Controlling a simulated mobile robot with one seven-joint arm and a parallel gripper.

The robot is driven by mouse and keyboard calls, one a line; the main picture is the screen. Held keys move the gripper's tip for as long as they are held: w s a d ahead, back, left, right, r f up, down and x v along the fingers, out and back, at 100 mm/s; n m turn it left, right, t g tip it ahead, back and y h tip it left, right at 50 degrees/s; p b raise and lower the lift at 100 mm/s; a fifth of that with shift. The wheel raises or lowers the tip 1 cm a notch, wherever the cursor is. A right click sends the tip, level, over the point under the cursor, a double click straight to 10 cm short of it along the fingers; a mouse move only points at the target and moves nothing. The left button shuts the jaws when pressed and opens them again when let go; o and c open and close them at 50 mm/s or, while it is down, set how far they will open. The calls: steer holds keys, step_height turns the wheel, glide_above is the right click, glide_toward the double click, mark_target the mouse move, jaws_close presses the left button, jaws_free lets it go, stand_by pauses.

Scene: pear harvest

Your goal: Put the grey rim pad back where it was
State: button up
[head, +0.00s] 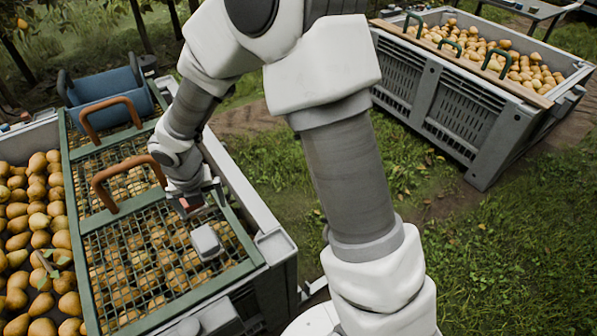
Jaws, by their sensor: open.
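A small light grey block (206,242), which looks like the grey rim pad, shows over the green-framed mesh lid (130,262) of the left pear bin. It appears to lie on the mesh, in the section nearest me. My gripper (194,209) points down just above and behind the block in the picture. It is open, and I see nothing held in it. The fingertips are small and partly hidden by the wrist, so I cannot tell whether they touch the block. Another pale grey piece (275,244) sits on the bin's right rim.
The left bin's grey rim (240,185) runs beside my arm. Two brown handles (112,182) stand up from the lid. A blue container (105,90) lies at the far end. A second grey pear bin (470,105) stands at right, with grass between.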

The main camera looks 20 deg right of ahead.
steer(key=s+d+r+m+t+h, duration=0.1)
steer(key=s+d+r+m, duration=0.2)
steer(key=d+r+m, duration=0.5)
steer(key=s+d+r+m+t+h, duration=0.1)
steer(key=s+d+r+m, duration=0.3)
steer(key=r+m, duration=0.45)
steer(key=s+d+r+m+y, duration=0.1)
steer(key=s+d+r+m, duration=0.2)
steer(key=s+m, duration=0.3)
steer(key=s+d+r+m+t+y, duration=0.1)
steer(key=s+d+r+m, duration=0.2)
steer(key=m, duration=1)
steer(key=s+r, duration=0.1)
steer(key=s, duration=0.2)
steer(key=shift+d+t, duration=0.3)
steer(key=shift+d, duration=0.05)
steer(key=shift+m, duration=0.25)
step_height(320, 180, up, 12)
steer(key=p, duration=1.1)
steer(key=shift+f+p, duration=0.2)
steer(key=shift+p, duration=0.1)
